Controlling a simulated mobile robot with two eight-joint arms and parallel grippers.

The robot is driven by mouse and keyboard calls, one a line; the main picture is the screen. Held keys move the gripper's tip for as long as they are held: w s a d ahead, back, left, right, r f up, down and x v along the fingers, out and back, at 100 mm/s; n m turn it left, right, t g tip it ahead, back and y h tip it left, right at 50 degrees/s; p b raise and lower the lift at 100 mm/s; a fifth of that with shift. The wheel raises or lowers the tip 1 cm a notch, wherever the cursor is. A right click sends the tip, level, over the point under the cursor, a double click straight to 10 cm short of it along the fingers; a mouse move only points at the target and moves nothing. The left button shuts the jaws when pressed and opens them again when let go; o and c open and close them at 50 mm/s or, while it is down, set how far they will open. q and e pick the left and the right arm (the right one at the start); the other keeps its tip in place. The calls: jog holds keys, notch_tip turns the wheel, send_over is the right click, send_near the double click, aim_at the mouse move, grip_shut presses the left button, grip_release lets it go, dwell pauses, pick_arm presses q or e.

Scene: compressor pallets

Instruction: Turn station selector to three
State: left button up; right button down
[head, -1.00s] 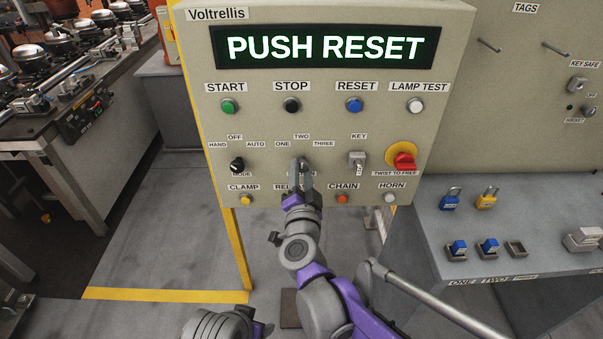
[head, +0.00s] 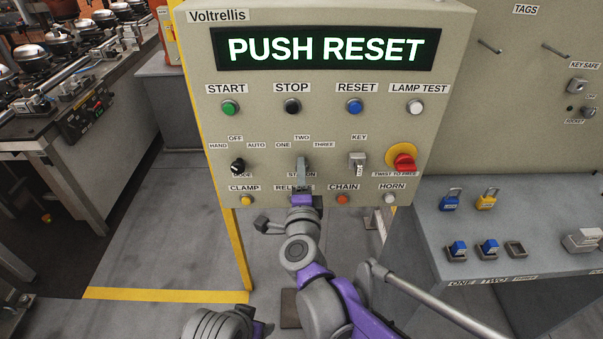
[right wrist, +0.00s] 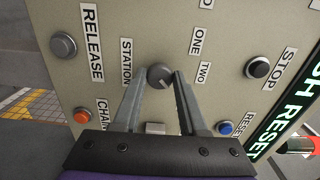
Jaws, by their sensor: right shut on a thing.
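The station selector (right wrist: 158,74) is a round dark grey knob on the control panel (head: 330,122). A light line on its face slants to the lower right in the right wrist view. I cannot tell exactly which label it meets. ONE and TWO show beside it; in that view my finger covers where THREE is. My right gripper (right wrist: 161,80) has one finger on each side of the knob and is shut on it. In the head view my right gripper (head: 302,164) hides most of the knob, below the TWO label. My left gripper is not in view.
The display (head: 326,49) reads PUSH RESET. The mode selector (head: 237,166) is to the left, the key switch (head: 358,160) and red emergency stop (head: 404,162) to the right. Buttons sit above and below. A grey bench (head: 520,210) with padlocks stands at the right.

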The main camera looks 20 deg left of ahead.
dwell(0.5)
jog(key=shift+c, duration=2.2)
grip_release()
jog(key=v, duration=1)
jog(key=shift+s, duration=0.4)
jog(key=shift+d, duration=0.1)
jog(key=s+d+f+n+g+h+p, duration=0.1)
jog(key=s+d+f+n+g, duration=0.3)
jog(key=d, duration=0.5)
jog(key=s+d+f+n+g+h+p, duration=0.2)
jog(key=s+d+f+n+g, duration=0.2)
jog(key=d, duration=0.6)
jog(key=s+d+f+n+g+h+p, duration=0.2)
jog(key=s+d+f+n+g, duration=0.2)
jog(key=d, duration=0.6)
jog(key=s+f+n, duration=0.1)
jog(key=s+n, duration=0.1)
jog(key=s, duration=0.1)
jog(key=shift+s+d+n, duration=0.25)
jog(key=shift+s+n, duration=0.05)
jog(key=shift+s, duration=0.1)
